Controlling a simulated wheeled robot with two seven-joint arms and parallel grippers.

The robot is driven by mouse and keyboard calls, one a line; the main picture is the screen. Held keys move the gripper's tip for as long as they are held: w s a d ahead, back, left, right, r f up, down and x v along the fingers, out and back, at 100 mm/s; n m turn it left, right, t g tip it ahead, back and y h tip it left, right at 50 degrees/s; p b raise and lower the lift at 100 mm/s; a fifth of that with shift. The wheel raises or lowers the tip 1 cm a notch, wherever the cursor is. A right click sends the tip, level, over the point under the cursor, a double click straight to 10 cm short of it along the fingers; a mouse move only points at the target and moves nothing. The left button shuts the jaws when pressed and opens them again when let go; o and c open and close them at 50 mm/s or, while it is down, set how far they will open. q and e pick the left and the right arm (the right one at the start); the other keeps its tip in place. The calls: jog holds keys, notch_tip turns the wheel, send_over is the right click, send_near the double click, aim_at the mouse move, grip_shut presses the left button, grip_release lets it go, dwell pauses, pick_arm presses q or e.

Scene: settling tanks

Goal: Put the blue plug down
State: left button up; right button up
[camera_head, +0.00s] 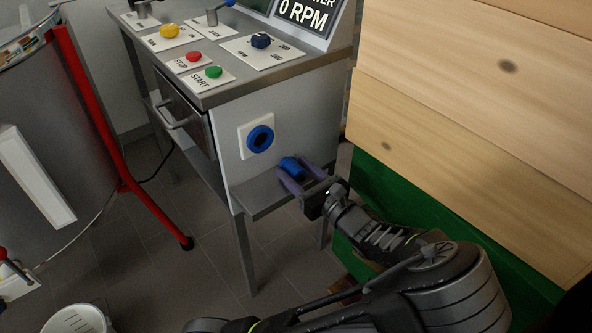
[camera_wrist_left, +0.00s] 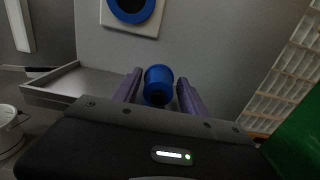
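The blue plug (camera_head: 292,166) is by the right end of the metal shelf (camera_head: 255,196) on the front of the control cabinet. It also shows in the left wrist view (camera_wrist_left: 158,84), its round dark end facing the camera. My left gripper (camera_head: 301,177) has its purple fingers on either side of the plug. In the left wrist view the left gripper (camera_wrist_left: 159,88) shows narrow gaps between fingers and plug, so it looks open around it. I cannot tell whether the plug touches the shelf. My right gripper is not in view.
A blue round socket (camera_head: 260,139) on a white plate is above the shelf. The cabinet top carries a green start button (camera_head: 213,72), a red stop button (camera_head: 193,57) and knobs. Wooden boards (camera_head: 470,90) over a green panel (camera_head: 400,200) stand close on the right.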

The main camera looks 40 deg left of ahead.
pick_arm(q)
jog(key=shift+s+f, duration=0.1)
jog(key=shift+f, duration=0.05)
jog(key=shift+r, duration=0.6)
jog(key=p+v, duration=0.3)
jog(key=v, duration=0.9)
dwell(1.1)
